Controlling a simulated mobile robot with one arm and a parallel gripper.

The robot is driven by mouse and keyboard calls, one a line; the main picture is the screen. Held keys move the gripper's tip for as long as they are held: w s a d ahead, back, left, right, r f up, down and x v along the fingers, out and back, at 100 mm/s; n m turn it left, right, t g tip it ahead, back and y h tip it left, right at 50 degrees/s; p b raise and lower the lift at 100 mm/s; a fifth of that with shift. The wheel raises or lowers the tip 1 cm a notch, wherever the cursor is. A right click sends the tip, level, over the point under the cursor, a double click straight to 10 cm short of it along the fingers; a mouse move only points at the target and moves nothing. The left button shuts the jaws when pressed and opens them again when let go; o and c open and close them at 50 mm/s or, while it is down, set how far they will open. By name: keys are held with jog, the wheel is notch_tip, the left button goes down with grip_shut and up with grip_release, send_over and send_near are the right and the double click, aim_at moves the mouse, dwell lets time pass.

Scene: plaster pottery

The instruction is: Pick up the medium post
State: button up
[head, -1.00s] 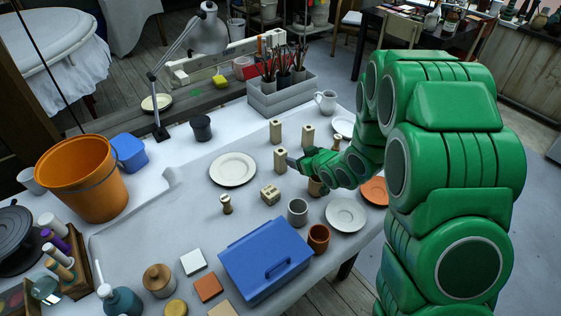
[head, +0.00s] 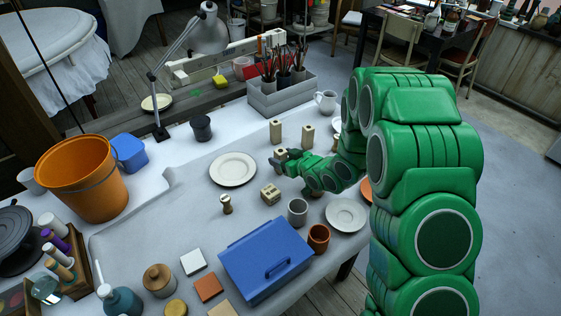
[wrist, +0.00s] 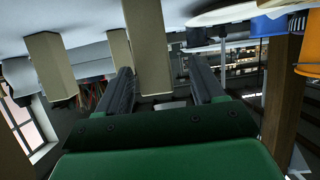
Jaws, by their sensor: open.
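Several beige square posts stand on the grey table. In the head view, one post (head: 276,131) is at the back, and another post (head: 308,136) is to its right. A third post is mostly hidden by my gripper (head: 279,159); I cannot tell for certain which is the medium one. In the wrist view, which looks upside down, my gripper (wrist: 160,78) is open. A near post (wrist: 148,50) lies between the fingers, closer to the left finger, with no grip on it visible. Two other posts (wrist: 50,65) (wrist: 120,52) show to its left.
A holed beige block (head: 270,193), a grey cup (head: 298,211) and a white plate (head: 233,169) stand near my gripper. A blue box (head: 266,258) is in front. A brush holder (head: 282,95) is behind the posts. Table left of the plate is mostly clear.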

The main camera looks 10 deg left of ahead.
jog(key=shift+d+x, duration=0.2)
jog(key=shift+x, duration=2.05)
jog(key=shift+w+d+f, duration=0.1)
jog(key=shift+w, duration=0.05)
jog(key=c, duration=1.2)
